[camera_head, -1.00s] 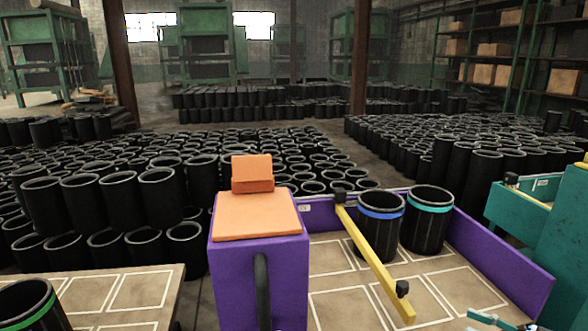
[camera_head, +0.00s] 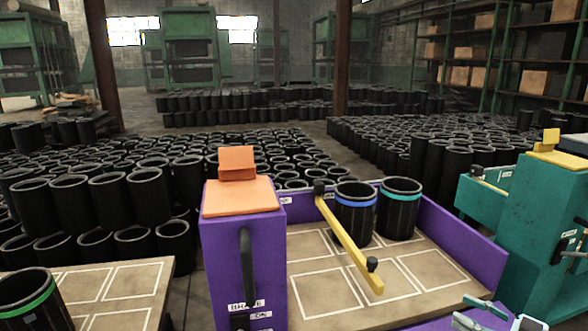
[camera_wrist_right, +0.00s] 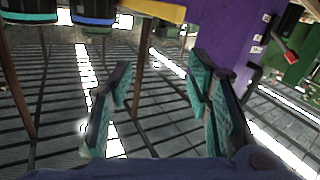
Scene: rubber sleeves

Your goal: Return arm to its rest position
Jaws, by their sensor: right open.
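My right gripper (camera_head: 474,313) shows at the lower right of the head view, in front of the purple-walled tray (camera_head: 474,240). Its teal-padded fingers are spread apart in the right wrist view (camera_wrist_right: 158,85), with nothing between them, only the slatted floor behind. My left gripper is in neither current view. Two black sleeves stand upright in the tray's back corner, one with a blue band (camera_head: 355,203) and one with a teal band (camera_head: 400,197).
A yellow bar (camera_head: 348,243) crosses above the tray. A purple cabinet with an orange top (camera_head: 240,196) stands left of it, and a teal machine (camera_head: 535,240) right. A green-banded sleeve (camera_head: 35,303) stands at the lower left. The tray's outlined front spots are empty.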

